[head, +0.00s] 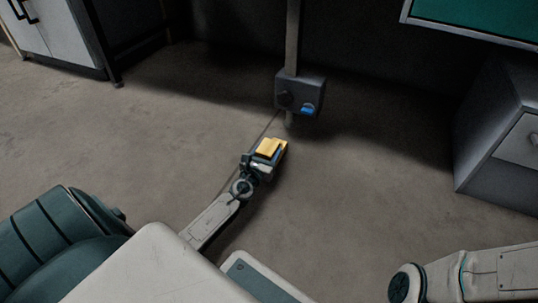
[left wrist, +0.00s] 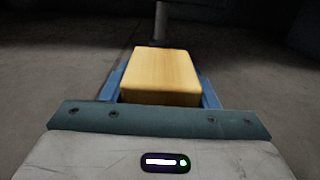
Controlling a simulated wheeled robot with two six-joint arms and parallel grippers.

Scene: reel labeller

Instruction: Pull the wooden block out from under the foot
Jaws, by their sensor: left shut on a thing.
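The wooden block (head: 270,147) is pale yellow wood and shows near the middle of the head view. My left gripper (head: 274,152) is shut on it. In the left wrist view the block (left wrist: 160,76) sits between the two blue fingers. The foot (head: 289,118) is the short lower end of a post under a grey box. It stands just beyond the block, and in the head view bare floor shows between them. In the left wrist view the foot (left wrist: 160,28) rises behind the block, whose body hides the floor there. My right gripper is out of view.
The grey box (head: 299,93) on the post carries a dark knob and a blue part. A grey drawer cabinet (head: 500,135) stands at the right, and a white cabinet (head: 60,35) at the upper left. A green-topped surface (head: 480,18) is at the upper right. The floor around the block is clear.

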